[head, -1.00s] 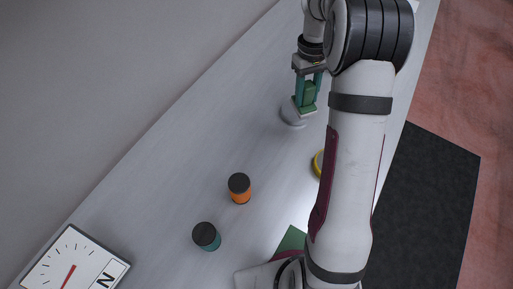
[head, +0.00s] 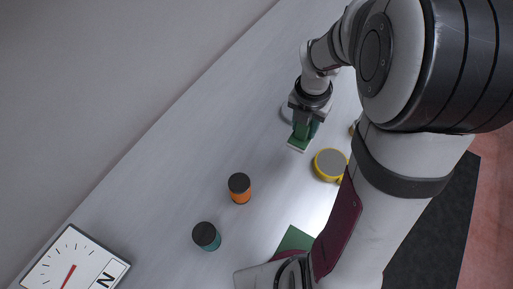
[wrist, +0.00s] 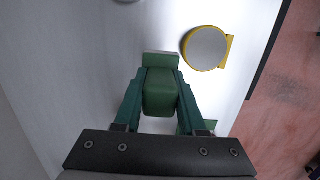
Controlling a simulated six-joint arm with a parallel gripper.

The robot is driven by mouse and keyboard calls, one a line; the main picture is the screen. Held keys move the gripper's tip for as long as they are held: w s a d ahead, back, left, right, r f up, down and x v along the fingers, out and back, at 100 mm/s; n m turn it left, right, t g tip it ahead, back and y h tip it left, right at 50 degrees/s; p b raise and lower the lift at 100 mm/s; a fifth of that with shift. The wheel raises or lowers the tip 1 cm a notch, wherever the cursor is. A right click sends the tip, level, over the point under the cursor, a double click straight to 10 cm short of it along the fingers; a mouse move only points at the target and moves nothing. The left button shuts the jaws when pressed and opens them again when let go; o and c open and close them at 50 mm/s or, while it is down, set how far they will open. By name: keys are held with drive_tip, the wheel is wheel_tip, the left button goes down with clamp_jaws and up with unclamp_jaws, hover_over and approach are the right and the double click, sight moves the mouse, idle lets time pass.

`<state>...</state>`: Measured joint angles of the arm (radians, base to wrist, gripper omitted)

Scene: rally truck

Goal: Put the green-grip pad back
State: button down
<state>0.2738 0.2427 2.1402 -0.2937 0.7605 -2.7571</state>
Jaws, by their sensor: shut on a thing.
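The pad is over the grey-white table in the head view, left of and above the yellow round item. I cannot tell whether its plate touches the table.
A yellow round item with a grey top (head: 330,164) lies close to the pad. A pale disc (head: 286,112) is partly behind my gripper. An orange jar (head: 240,192), a teal jar (head: 207,238), a compass-like dial (head: 72,270) and a green patch (head: 293,240) are nearer.

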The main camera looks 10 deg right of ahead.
drive_tip(key=w+a+f, duration=0.2)
drive_tip(key=a, duration=0.1)
drive_tip(key=w+a+f, duration=0.2)
drive_tip(key=a, duration=0.1)
drive_tip(key=w+a+f, duration=0.2)
drive_tip(key=a+f, duration=0.1)
drive_tip(key=shift+a, duration=0.3)
wheel_tip(320, 180, down, 3)
drive_tip(key=shift+a+r, duration=0.1)
drive_tip(key=shift+a, duration=0.05)
drive_tip(key=shift+w+f, duration=0.1)
drive_tip(key=shift+f, duration=0.3)
drive_tip(key=shift+f, duration=0.15)
drive_tip(key=c, duration=0.5)
unclamp_jaws()
